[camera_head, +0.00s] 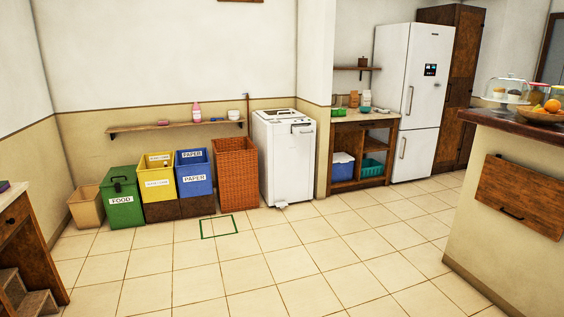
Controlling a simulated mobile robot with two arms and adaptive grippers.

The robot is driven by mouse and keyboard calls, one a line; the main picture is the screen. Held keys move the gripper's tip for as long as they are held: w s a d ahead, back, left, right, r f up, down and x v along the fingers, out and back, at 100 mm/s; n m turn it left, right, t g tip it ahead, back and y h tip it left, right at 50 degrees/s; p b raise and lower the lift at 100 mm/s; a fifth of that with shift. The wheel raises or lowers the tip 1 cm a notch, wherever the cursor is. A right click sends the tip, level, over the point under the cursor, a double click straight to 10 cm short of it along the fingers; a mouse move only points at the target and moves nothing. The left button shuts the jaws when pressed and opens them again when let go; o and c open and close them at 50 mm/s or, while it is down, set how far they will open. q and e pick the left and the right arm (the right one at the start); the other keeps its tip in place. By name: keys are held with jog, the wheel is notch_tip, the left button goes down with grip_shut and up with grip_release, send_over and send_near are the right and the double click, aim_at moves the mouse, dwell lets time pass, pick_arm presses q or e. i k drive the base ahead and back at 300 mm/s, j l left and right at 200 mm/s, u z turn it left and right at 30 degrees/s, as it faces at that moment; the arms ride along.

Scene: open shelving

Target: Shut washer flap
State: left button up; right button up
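A white top-loading washer (287,165) stands against the back wall, between the wicker basket and the wall corner. Its top (282,116) seems to lie flat, but the flap is too small and far away for me to tell whether it is fully shut. A small handle or latch shows at the top's front right. Neither of my grippers is in view.
A wicker basket (236,175) stands close left of the washer, with blue (195,178), yellow (158,183) and green (121,205) bins further left. A wall shelf (170,127) hangs above them. A counter (500,190) stands at right. The tiled floor (270,265) is clear, with a green square outline.

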aim_at(281, 204)
jog(key=i+z, duration=0.4)
jog(key=i, duration=3.45)
jog(key=i+u, duration=0.15)
jog(key=i, duration=0.3)
jog(key=i+l+u, duration=0.15)
jog(key=i, duration=0.3)
jog(key=i+l+u, duration=0.15)
jog(key=i, duration=0.25)
jog(key=i+l+u, duration=0.15)
jog(key=i, duration=0.3)
